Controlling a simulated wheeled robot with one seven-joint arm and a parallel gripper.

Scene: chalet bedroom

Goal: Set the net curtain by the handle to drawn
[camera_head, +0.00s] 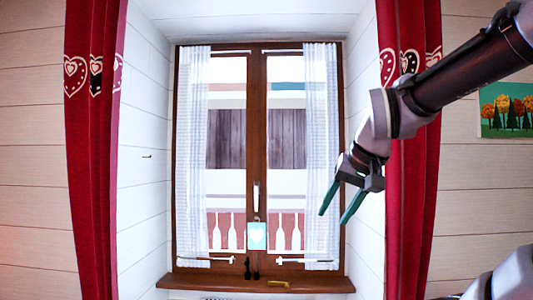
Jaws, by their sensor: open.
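The window has two white net curtain panels, one bunched at the left (195,150) and one bunched at the right (318,110). The middle of the glass is uncovered. Nothing shows between the fingers. I cannot tell how far the gripper is from the net.
Red drapes hang at the left (92,180) and at the right (413,200), the right one partly behind my arm. A wooden sill (200,281) has a brass-coloured item (278,284) at its edge. A tree picture (507,108) is at right.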

